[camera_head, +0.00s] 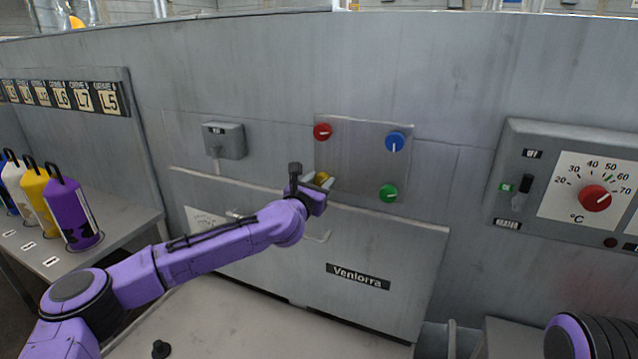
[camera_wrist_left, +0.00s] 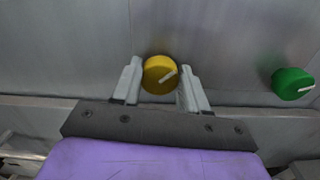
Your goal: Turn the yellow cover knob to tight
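In the head view the yellow knob (camera_head: 322,177) is the lower left of the panel's knobs and is partly hidden by my gripper. My left gripper (camera_wrist_left: 160,84) has its fingers spread, one on each side of the yellow knob; I cannot tell whether they touch it. In the head view the left gripper (camera_head: 318,184) is at the panel. My right gripper is not in view; only part of my right arm shows at the lower right.
A red knob (camera_head: 322,131), a blue knob (camera_head: 395,141) and a green knob (camera_head: 388,193) share the panel (camera_head: 360,160). A temperature dial (camera_head: 594,198) is at the right. Coloured containers (camera_head: 72,212) stand on a shelf at the left. A ledge runs below the panel.

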